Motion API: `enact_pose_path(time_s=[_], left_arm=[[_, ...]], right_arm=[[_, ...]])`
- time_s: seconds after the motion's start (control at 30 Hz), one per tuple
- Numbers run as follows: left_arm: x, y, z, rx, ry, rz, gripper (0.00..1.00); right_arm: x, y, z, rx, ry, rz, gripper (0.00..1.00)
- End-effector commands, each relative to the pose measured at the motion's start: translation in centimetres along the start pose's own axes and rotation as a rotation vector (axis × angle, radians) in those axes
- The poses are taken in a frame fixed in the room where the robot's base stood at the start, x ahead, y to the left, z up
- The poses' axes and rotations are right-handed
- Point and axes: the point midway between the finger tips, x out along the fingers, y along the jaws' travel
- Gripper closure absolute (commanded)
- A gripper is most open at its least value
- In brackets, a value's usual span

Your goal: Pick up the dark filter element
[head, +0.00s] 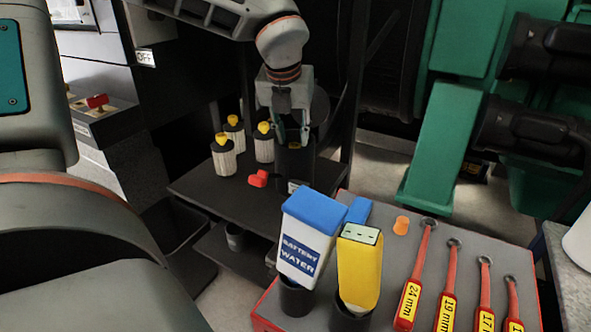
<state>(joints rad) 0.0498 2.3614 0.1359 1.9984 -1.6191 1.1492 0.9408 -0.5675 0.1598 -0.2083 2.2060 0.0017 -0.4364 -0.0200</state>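The dark filter element (294,163) stands upright on the right part of the dark shelf, below my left gripper. It is a black cylinder with a small pale label low on its front. My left gripper (292,138) points down over its top, with its two fingers apart. The fingertips are at the top of the element; whether they touch it I cannot tell. My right gripper is not in view.
A red part (258,179) lies on the shelf (215,196). In front stand a battery water bottle (304,249) and a yellow bottle (358,273) in dark cups. Red wrenches (417,277) lie on a grey-topped bench (385,252). Green machinery (440,140) is at right.

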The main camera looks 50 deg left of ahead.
Motion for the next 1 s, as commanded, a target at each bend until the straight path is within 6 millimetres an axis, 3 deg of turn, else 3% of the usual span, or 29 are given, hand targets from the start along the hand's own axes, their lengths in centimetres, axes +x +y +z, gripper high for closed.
enact_pose_path(time_s=[0.1, 0.23, 0.43, 0.53, 0.57, 1.0], left_arm=[[2.2, -0.1, 0.0, 0.000, 0.006, 0.003, 0.72], [3.3, -0.1, 0.1, 0.000, 0.003, 0.002, 0.72], [3.1, -0.1, 0.1, -0.001, 0.000, 0.000, 0.72], [3.1, -0.1, 0.1, -0.001, 0.000, 0.000, 0.98], [3.1, -0.1, 0.1, -0.001, 0.000, 0.000, 1.00], [2.7, -0.1, 0.3, -0.001, -0.001, 0.000, 1.00]], right_arm=[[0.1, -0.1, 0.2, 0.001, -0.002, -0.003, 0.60], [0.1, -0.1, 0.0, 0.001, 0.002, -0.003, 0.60], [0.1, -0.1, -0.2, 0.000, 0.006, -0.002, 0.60], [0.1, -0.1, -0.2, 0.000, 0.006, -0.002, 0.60], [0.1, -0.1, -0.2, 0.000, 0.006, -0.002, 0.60], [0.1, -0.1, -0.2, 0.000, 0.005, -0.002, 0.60]])
